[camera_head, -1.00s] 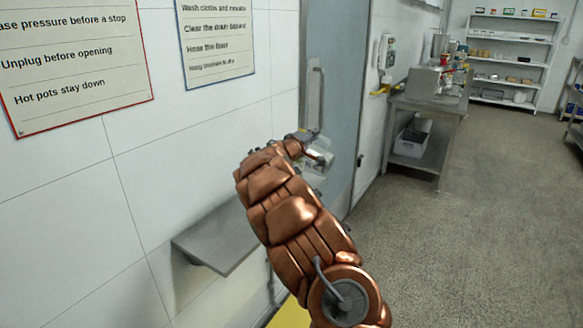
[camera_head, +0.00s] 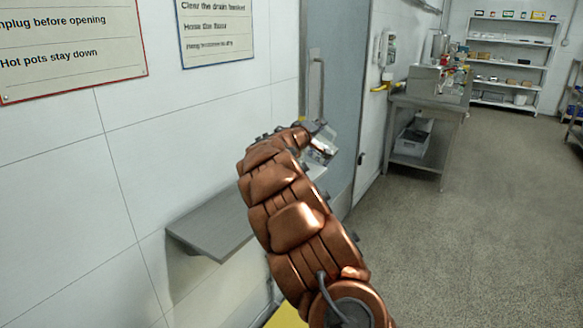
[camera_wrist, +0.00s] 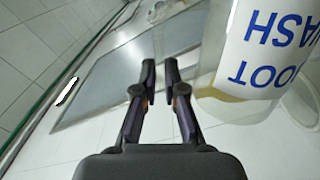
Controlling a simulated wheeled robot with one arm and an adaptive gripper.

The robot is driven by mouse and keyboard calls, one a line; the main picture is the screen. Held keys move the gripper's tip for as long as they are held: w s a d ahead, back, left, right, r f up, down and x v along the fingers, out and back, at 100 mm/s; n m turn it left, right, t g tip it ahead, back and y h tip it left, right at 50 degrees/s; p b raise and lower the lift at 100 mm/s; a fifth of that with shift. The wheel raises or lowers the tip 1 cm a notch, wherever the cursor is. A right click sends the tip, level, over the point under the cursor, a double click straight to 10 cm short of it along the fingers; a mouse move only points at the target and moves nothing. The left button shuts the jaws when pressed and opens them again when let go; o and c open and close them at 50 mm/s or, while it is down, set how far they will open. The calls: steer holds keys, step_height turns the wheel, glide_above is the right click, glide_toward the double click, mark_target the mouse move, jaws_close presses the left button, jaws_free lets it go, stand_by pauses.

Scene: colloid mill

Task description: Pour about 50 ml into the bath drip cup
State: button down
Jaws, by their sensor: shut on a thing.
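My gripper (camera_wrist: 160,78) shows in the wrist view with its two fingers nearly together. It is shut on a pale container, the foot wash jug (camera_wrist: 250,78). The jug is at the right of the wrist view, with blue letters that read upside down there and a yellowish tint at its lower edge. The grip point on it is not clear. In the head view the jug (camera_head: 320,153) is a small, partly hidden pale shape at the end of my arm, in front of the grey door. I cannot make out the bath drip cup in either view.
A grey wall shelf (camera_head: 212,232) is at the left, below and beside my arm. A grey door (camera_head: 340,75) with a long handle is behind the gripper. A steel table (camera_head: 425,101) with equipment stands further back. Open floor (camera_head: 480,230) lies to the right.

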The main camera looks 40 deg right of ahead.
mark_target(327, 145)
steer(key=f+m+b, duration=0.1)
steer(key=b, duration=0.2)
steer(key=shift+s+f, duration=0.15)
steer(key=shift+s, duration=0.25)
steer(key=shift+s+d+r, duration=0.15)
steer(key=shift+r, duration=0.1)
steer(key=f+b, duration=0.1)
steer(key=b, duration=0.2)
steer(key=s+m+b, duration=0.1)
steer(key=b, duration=0.1)
steer(key=shift+d+f+m+b, duration=0.1)
steer(key=shift+f+m+b, duration=0.2)
steer(key=shift+f+b, duration=0.1)
steer(key=shift+s+d+f+m+b, duration=0.15)
steer(key=shift+m+b, duration=0.15)
steer(key=shift+b, duration=0.8)
steer(key=shift+s+b, duration=0.15)
steer(key=shift+b, duration=0.35)
